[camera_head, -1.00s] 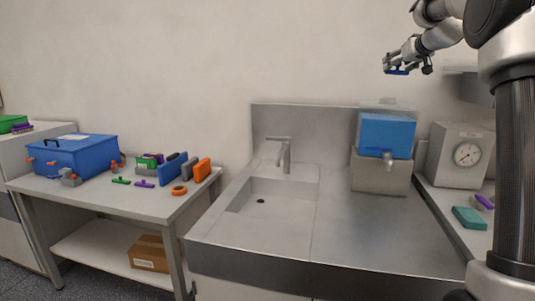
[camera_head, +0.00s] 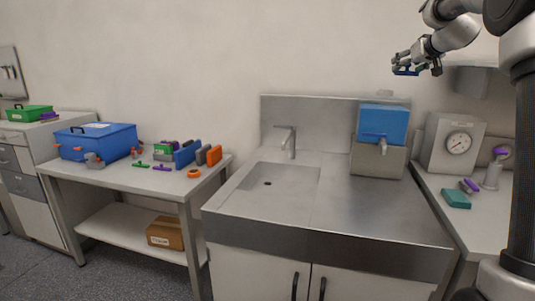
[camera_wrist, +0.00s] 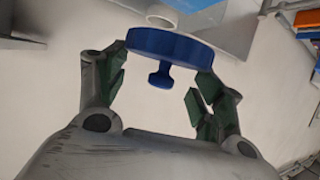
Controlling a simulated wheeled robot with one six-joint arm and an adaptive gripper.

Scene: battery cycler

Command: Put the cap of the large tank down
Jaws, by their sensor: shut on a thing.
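The cap of the large tank is a round blue disc (camera_wrist: 168,45) with a small knob. My gripper (camera_wrist: 162,70) is shut on it, one finger at each side of the disc. In the head view the cap (camera_head: 405,72) hangs under my gripper (camera_head: 407,66), high in front of the wall, apart from any surface. A blue tank with a grey spigot (camera_head: 382,122) stands on a grey block (camera_head: 377,163) at the right of the sink counter.
The steel counter (camera_head: 365,210) has bare room right of the sink basin. A gauge box (camera_head: 456,143), a teal block (camera_head: 456,198) and purple-topped items are on the right bench. The left table (camera_head: 110,172) holds a blue box (camera_head: 95,141) and several small parts.

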